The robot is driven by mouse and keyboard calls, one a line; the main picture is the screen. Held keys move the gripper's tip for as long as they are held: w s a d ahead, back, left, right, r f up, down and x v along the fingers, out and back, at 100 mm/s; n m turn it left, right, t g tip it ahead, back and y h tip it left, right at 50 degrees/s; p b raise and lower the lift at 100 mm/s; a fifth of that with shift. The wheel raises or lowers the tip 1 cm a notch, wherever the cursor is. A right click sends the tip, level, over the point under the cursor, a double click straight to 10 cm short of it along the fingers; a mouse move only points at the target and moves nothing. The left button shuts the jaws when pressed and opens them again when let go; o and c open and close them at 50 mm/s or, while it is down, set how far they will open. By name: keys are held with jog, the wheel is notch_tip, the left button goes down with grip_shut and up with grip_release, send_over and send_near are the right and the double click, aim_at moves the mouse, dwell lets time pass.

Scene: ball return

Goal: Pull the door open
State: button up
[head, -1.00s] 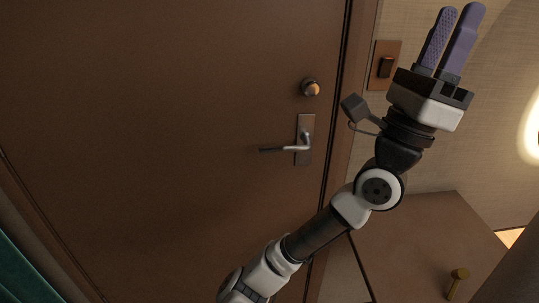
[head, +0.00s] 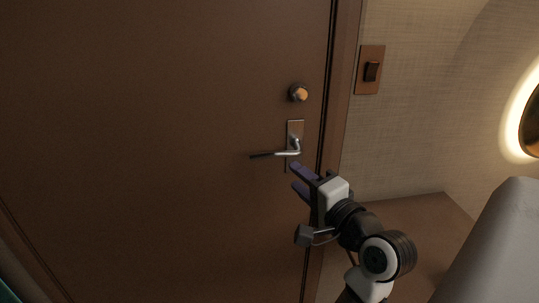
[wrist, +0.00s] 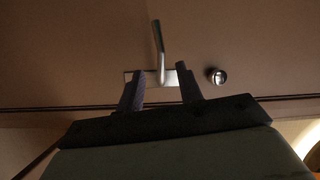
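The brown door (head: 150,150) is shut in its frame. Its silver lever handle (head: 275,154) sticks out to the left from a metal plate near the door's right edge. The handle also shows in the wrist view (wrist: 158,38), between and beyond my two fingers. My gripper (head: 297,178) has purple fingers, which are spread apart and empty. In the head view it is just below and right of the handle, pointing up and left towards it. The fingertips overlap the handle plate in the wrist view (wrist: 160,84); I cannot tell whether they touch it.
A round lock knob (head: 299,92) sits above the handle. A light switch (head: 370,70) is on the wall right of the door frame. A brown cabinet top (head: 415,205) is at lower right, and a lit round lamp (head: 533,125) is at the right edge.

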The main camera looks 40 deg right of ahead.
aim_at(273, 157)
jog(key=w, duration=0.3)
jog(key=w+d+p, duration=0.1)
jog(key=w, duration=0.7)
jog(key=shift+d, duration=0.35)
jog(key=shift+c, duration=0.5)
grip_shut()
jog(key=shift+r, duration=0.1)
